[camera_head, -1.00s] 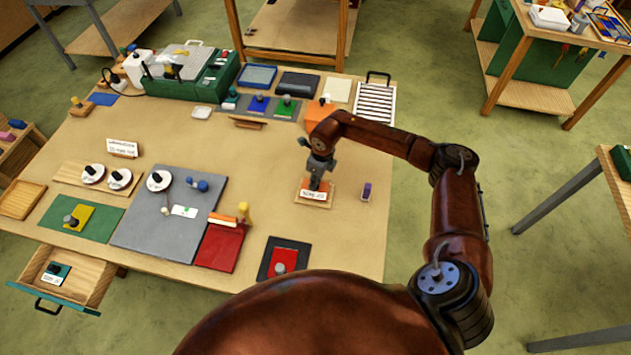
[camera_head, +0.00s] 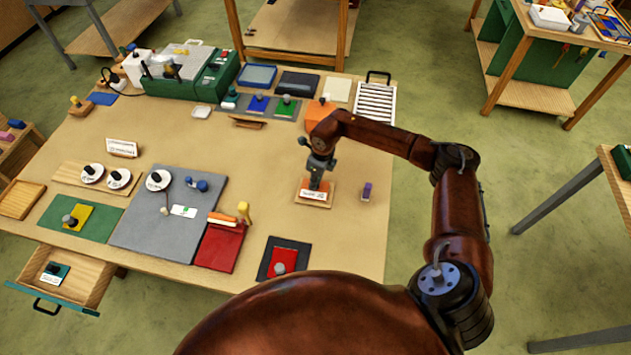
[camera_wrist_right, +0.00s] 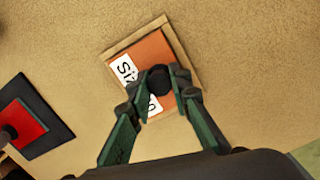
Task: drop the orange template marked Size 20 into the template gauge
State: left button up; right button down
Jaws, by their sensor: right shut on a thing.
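The orange template (camera_wrist_right: 154,46) shows in the right wrist view with a white label reading "Siz..." and a dark round knob; part of the label is hidden behind a finger. My right gripper (camera_wrist_right: 158,98) is shut on the knob. The template lies within a pale wooden square frame (camera_wrist_right: 134,37), and wood shows along its edges; I cannot tell if it is fully seated. In the head view my right gripper (camera_head: 317,182) stands over this frame (camera_head: 329,201), with the white label (camera_head: 313,195) at its front. I cannot tell for sure whether this frame is the template gauge. My left gripper is not seen.
A dark plate with a red knobbed square (camera_head: 284,259) lies front left of the gripper. A small purple block (camera_head: 367,191) stands close on the right. An orange block (camera_head: 317,112) is behind the arm. Bare tabletop surrounds the wooden frame.

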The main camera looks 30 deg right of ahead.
aim_at(319, 188)
dwell(0.6)
jog(key=shift+f+b, duration=0.9)
jog(key=shift+f, duration=0.05)
jog(key=c, duration=1.7)
grip_release()
jog(key=shift+r, duration=0.1)
jog(key=r, duration=0.8)
jog(key=s+d+r, duration=0.1)
jog(key=r, duration=0.2)
jog(key=shift+s+r, duration=0.1)
jog(key=shift+r, duration=0.3)
jog(key=shift+f, duration=0.1)
